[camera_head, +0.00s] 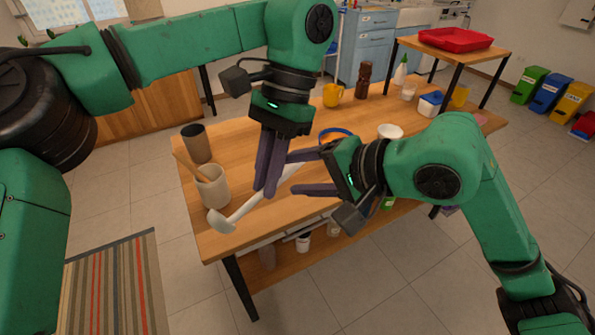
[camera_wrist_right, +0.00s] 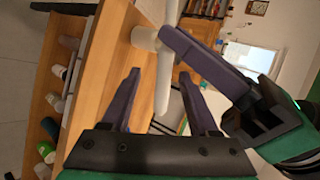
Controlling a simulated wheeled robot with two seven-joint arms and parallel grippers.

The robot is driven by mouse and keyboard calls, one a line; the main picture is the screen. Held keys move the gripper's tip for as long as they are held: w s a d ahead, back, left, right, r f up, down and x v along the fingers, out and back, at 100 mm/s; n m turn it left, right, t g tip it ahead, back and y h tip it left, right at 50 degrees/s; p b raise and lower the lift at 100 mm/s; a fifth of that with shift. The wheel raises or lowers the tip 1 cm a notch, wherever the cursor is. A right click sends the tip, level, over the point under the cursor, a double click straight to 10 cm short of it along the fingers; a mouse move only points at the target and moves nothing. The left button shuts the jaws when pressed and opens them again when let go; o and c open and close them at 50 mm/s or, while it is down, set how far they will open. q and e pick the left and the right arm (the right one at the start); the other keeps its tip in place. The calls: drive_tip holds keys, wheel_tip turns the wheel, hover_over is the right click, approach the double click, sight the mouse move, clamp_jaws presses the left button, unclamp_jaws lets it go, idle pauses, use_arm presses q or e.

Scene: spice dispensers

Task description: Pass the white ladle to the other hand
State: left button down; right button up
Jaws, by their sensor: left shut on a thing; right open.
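The white ladle (camera_head: 245,208) is held tilted above the near left of the table, its bowl end low at the left and its handle rising to the right. My left gripper (camera_head: 266,189) points down and is shut on the handle; its fingers also show in the right wrist view (camera_wrist_right: 190,55). My right gripper (camera_head: 292,172) points left and is open. In the right wrist view the ladle handle (camera_wrist_right: 163,85) lies between the open fingers of my right gripper (camera_wrist_right: 158,75) in the picture. I cannot tell whether they touch it.
On the wooden table (camera_head: 235,240), a pale crock (camera_head: 213,190) with a wooden utensil and a brown cup (camera_head: 196,145) stand at the left. A yellow mug (camera_head: 332,95), a dark pepper mill (camera_head: 363,80) and a white bowl (camera_head: 390,131) stand farther back. A red tray (camera_head: 455,39) sits on a raised shelf.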

clamp_jaws()
use_arm(q)
drive_tip(key=c, duration=0.8)
unclamp_jaws()
